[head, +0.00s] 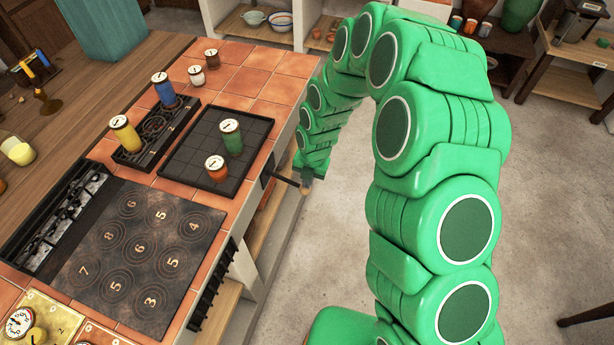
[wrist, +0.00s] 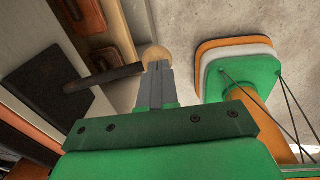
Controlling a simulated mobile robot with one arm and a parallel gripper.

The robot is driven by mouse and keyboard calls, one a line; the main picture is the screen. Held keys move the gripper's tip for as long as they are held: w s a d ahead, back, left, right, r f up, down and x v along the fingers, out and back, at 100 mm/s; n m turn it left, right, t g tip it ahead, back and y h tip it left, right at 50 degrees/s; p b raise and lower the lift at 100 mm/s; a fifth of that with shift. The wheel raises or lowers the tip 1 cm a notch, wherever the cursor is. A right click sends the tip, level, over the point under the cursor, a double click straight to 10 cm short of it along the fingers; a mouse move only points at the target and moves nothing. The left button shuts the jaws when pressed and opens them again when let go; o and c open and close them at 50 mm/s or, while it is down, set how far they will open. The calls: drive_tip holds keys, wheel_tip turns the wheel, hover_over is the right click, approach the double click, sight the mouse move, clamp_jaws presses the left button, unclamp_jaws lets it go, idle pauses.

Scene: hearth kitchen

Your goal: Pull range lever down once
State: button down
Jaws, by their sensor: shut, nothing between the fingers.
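The range lever (head: 287,180) is a dark rod that sticks out from a black plate on the front side of the tiled counter. In the wrist view the lever (wrist: 108,76) runs from the dark plate (wrist: 50,88) to a round, light wooden knob (wrist: 156,54). My gripper (head: 307,176) is at the outer end of the lever. In the wrist view my gripper (wrist: 158,72) has its grey fingers shut together, with the tips at the knob. The fingers overlap the knob in the picture; I cannot tell whether they touch it.
The counter top holds a dark hob plate (head: 135,260) with numbered rings, and a black gridded tray (head: 190,140) with a green and an orange canister. A black rack (head: 150,155) holds a yellow and a blue canister. Black slats (head: 212,285) line the counter front. The floor (head: 320,270) beside it is clear.

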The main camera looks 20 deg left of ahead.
drive_tip(key=shift+s+f, duration=0.1)
drive_tip(key=shift+f, duration=0.6)
drive_tip(key=shift+d+f, duration=0.1)
drive_tip(key=shift+f, duration=0.15)
wheel_tip(320, 180, up, 14)
drive_tip(key=d, duration=0.2)
drive_tip(key=shift+w+d+r, duration=0.2)
drive_tip(key=shift+w, duration=0.25)
idle(0.4)
idle(0.7)
